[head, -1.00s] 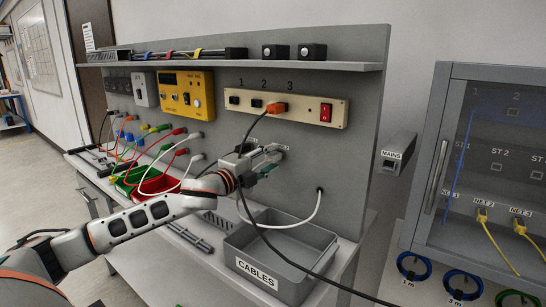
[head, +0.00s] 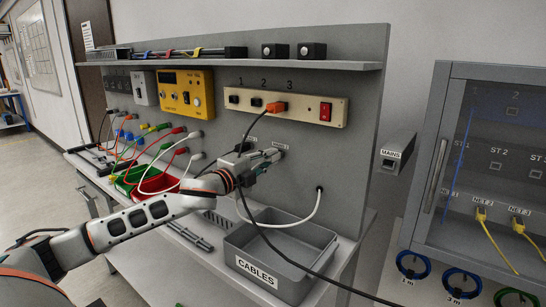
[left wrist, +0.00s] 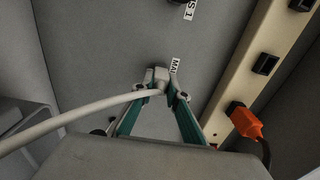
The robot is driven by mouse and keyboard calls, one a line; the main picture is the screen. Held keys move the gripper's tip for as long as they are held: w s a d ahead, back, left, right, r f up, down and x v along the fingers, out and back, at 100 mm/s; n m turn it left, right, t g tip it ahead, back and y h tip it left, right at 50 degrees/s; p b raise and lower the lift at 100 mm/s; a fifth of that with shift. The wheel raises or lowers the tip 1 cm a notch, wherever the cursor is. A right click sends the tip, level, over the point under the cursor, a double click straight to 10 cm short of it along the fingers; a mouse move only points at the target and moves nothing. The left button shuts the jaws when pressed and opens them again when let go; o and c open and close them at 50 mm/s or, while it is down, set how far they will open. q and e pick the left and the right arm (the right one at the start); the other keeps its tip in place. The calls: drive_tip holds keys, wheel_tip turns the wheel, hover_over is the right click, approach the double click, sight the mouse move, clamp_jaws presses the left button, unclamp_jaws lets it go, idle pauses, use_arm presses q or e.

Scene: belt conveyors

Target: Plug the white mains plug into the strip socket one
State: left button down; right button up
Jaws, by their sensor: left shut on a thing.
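The white mains plug (left wrist: 157,76) sits between my left gripper's fingertips in the left wrist view, against or very near the grey panel beside a label starting "MAI". Its white cable (left wrist: 85,120) runs off to the left; in the head view it loops to a hole in the panel. My left gripper (head: 270,157) is shut on the plug, below the cream socket strip (head: 300,106). Strip socket one (head: 234,100) is empty, at the strip's left end. The plug is mostly hidden in the head view. My right gripper is not in view.
An orange plug (head: 276,107) fills strip socket three; its dark cable hangs past my gripper. A red switch (head: 325,112) is at the strip's right end. A grey CABLES tray (head: 262,270) stands below. A shelf (head: 230,67) runs above the strip.

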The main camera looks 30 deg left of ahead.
sight(265, 160)
use_arm(q)
drive_tip(key=shift+s+a, duration=0.1)
drive_tip(key=shift+s, duration=0.5)
drive_tip(key=shift+s+a, duration=0.1)
drive_tip(key=shift+s, duration=1.65)
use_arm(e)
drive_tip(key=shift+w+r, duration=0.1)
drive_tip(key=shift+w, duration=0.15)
use_arm(q)
drive_tip(key=shift+r, duration=0.1)
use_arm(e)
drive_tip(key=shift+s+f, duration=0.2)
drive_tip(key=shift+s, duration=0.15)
